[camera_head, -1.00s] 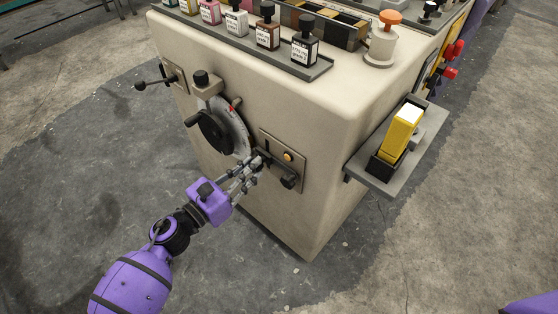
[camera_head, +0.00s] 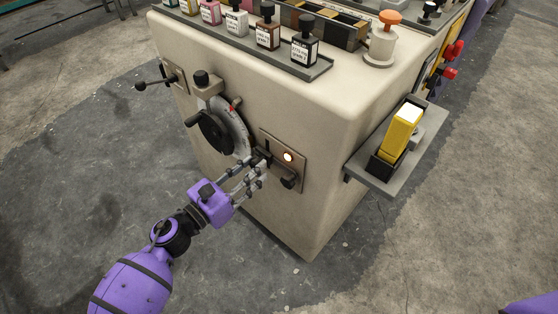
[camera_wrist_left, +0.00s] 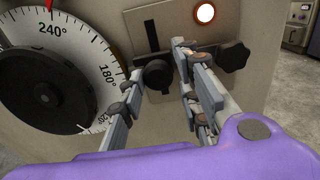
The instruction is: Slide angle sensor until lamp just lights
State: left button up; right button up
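The lamp (camera_head: 288,157) on the small panel plate (camera_head: 297,168) glows bright; it also shows lit in the left wrist view (camera_wrist_left: 206,12). Beside and below it is the angle sensor's dark slider (camera_head: 262,155), partly hidden by my fingers. In the left wrist view a round black knob (camera_wrist_left: 157,75) lies between my fingertips, below a dark vertical slot (camera_wrist_left: 151,35). My left gripper (camera_head: 256,172) is open, its fingers apart on either side of that knob; contact is unclear. A black lobed knob (camera_wrist_left: 233,56) is right of the fingers. My right gripper is not in view.
A graduated dial (camera_head: 234,126) with a black handle (camera_head: 212,132) is just left of the fingers. A side shelf (camera_head: 421,154) holding a yellow block (camera_head: 402,130) projects at the right. Bottles (camera_head: 304,48) stand on top. The floor in front is clear.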

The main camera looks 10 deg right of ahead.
pick_arm(q)
jog(key=o, duration=0.4)
jog(key=shift+s+d, duration=0.15)
jog(key=shift+o, duration=0.2)
jog(key=v, duration=0.7)
jog(key=shift+w+a, duration=0.2)
jog(key=shift+w, duration=0.05)
